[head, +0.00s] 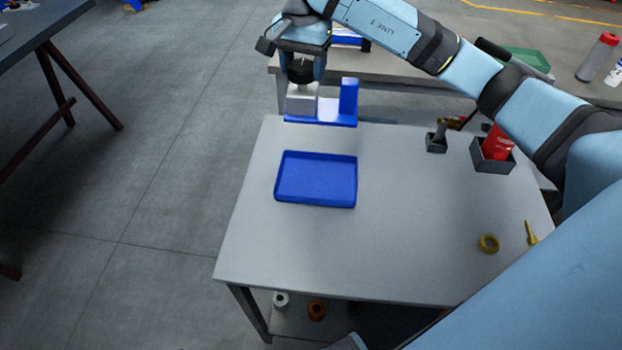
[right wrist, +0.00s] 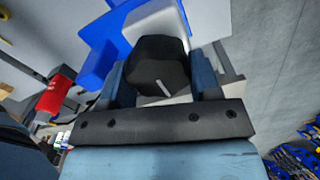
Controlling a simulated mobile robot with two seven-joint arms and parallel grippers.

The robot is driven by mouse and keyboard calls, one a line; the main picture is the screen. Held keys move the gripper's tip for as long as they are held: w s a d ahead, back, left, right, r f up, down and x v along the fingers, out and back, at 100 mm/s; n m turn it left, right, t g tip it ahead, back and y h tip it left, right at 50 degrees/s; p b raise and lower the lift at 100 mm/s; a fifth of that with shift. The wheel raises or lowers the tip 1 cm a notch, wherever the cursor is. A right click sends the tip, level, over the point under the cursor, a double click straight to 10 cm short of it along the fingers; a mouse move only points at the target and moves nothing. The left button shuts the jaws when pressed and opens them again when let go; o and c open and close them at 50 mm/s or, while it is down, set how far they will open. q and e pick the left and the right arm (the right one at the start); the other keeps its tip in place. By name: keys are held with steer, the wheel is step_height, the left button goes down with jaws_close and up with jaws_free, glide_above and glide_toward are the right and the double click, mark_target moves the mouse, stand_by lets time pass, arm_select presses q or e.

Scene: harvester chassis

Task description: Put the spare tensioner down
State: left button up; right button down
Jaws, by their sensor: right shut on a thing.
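My right gripper (head: 301,76) points down at the back left corner of the grey table. It is shut on a dark, blocky part (head: 300,71), which looks like the spare tensioner. In the right wrist view this part (right wrist: 160,68) sits between the fingers and shows a short white line. Just below it is a silver-grey block (head: 302,100) at a blue stand (head: 349,96) with an upright post. I cannot tell whether the dark part touches the block. An empty blue tray (head: 317,203) lies in front of the stand. My left gripper is not in view.
At the right are a dark bin (head: 494,165) with a red item, a small dark holder (head: 436,144), a yellow ring (head: 488,244) and a yellow tool (head: 531,233). The table's middle is clear. Another bench (head: 400,75) stands behind.

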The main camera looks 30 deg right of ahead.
mark_target(302, 99)
steer(key=shift+w+r, duration=0.1)
steer(key=shift+w, duration=0.15)
step_height(302, 99, down, 20)
stand_by(0.7)
steer(key=shift+c, duration=1.6)
jaws_free()
step_height(302, 99, up, 12)
